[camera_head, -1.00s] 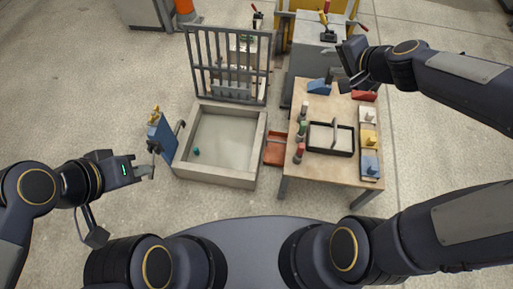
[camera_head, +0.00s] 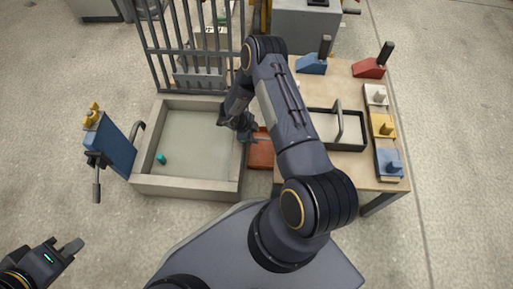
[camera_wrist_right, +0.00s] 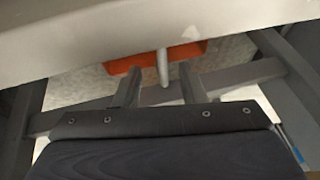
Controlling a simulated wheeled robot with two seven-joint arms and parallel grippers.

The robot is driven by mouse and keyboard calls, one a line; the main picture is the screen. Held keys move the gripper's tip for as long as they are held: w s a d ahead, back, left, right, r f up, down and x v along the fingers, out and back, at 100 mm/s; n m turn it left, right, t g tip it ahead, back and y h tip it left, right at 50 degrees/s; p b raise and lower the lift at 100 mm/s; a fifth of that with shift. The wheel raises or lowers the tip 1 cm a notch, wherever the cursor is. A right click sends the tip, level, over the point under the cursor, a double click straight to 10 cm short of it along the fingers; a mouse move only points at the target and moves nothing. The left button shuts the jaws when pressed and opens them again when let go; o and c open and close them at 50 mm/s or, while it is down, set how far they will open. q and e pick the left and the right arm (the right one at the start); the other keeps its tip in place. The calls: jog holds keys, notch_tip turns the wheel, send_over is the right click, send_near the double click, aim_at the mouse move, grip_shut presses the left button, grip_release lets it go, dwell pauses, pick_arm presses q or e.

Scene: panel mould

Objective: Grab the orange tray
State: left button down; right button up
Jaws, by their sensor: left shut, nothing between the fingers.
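The orange tray (camera_head: 261,154) is low down between the grey mould box and the wooden table, partly hidden by my right arm. In the right wrist view a strip of the tray (camera_wrist_right: 190,50) shows beyond the fingers, below a grey edge. My right gripper (camera_head: 256,137) is above the far part of the tray. In the wrist view the right gripper (camera_wrist_right: 159,87) has its fingers apart, and a pale thin rod, whose owner I cannot tell, shows between them. My left gripper (camera_head: 66,248) is shut and empty at the lower left, far from the tray.
The mould box (camera_head: 190,190) stands left of the tray, with an upright barred grate (camera_head: 185,50) behind it. The wooden table (camera_head: 345,175) on the right holds a black-rimmed tray (camera_head: 362,125) and coloured blocks. A blue panel (camera_head: 110,145) stands left of the box.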

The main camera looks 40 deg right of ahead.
aim_at(263, 139)
jog(key=b+x, duration=0.1)
jog(key=x, duration=0.1)
jog(key=b+x, duration=0.1)
jog(key=x, duration=0.1)
jog(key=b+x, duration=0.2)
jog(key=shift+s+d+f, duration=0.2)
jog(key=shift+s+d, duration=0.1)
jog(key=shift+d, duration=0.25)
jog(key=shift+r, duration=0.1)
grip_shut()
